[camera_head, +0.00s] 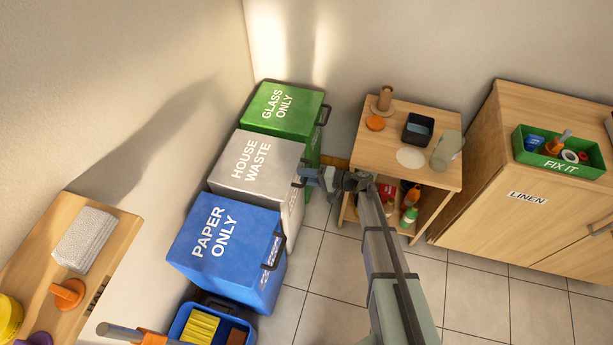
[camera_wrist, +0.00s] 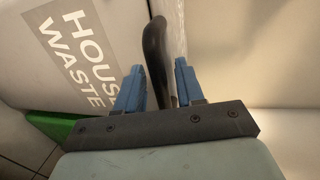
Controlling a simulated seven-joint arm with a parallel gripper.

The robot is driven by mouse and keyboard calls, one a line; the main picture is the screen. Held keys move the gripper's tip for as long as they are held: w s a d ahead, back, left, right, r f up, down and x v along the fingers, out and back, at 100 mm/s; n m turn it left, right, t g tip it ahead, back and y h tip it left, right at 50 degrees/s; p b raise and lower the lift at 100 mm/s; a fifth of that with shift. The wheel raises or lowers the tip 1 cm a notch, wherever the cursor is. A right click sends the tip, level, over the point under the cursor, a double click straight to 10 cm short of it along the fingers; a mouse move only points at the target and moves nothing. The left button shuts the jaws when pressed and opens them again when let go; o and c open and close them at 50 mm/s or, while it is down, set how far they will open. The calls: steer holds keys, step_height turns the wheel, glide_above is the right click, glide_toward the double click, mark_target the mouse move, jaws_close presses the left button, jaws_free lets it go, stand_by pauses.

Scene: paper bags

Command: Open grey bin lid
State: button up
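The grey bin (camera_head: 268,190) marked HOUSE WASTE stands between the green and blue bins, its lid down. Its lid (camera_head: 238,180) also shows at the upper left of the wrist view (camera_wrist: 45,75). My gripper (camera_head: 310,176) is at the lid's right edge, by the dark handle (camera_head: 297,181). In the wrist view my gripper (camera_wrist: 159,88) has its two blue fingers on either side of the black handle (camera_wrist: 155,45). Gaps show between the handle and the fingers, so it is open around the handle. In the head view the gripper partly hides the handle.
The green GLASS ONLY bin (camera_head: 290,123) stands behind, the blue PAPER ONLY bin (camera_head: 222,262) in front. A wooden side table (camera_head: 378,155) holding small items stands close at the right. A LINEN cabinet (camera_head: 500,225) is further right. The tiled floor (camera_head: 335,270) between is clear.

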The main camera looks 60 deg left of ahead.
jaws_close()
stand_by(0.4)
